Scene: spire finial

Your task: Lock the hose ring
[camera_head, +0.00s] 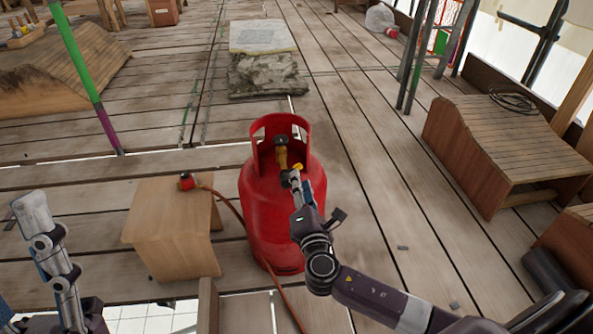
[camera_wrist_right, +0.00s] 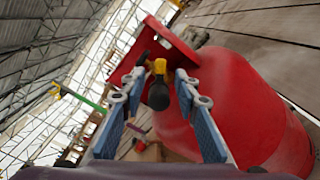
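A red gas cylinder (camera_head: 268,215) stands upright on the plank floor. Its brass valve (camera_head: 281,154) sits inside the red collar; the valve's yellow part (camera_wrist_right: 160,66) and a dark round end (camera_wrist_right: 158,95) show in the wrist view. My right gripper (camera_head: 297,180) is at the valve, its two blue-padded fingers apart on either side of the dark end, with visible gaps. A red hose fitting (camera_head: 187,181) rests on a wooden stool (camera_head: 165,222), with an orange-red hose (camera_head: 240,222) running from it. No separate hose ring can be made out. My left gripper (camera_head: 32,212) is at the left edge, its fingers unclear.
A stone slab (camera_head: 262,37) lies behind the cylinder. A slatted wooden ramp (camera_head: 505,150) stands at right with a coiled dark cable (camera_head: 513,103) on it. A green and purple pole (camera_head: 85,75) rises at left. The floor between the cylinder and the ramp is mostly clear.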

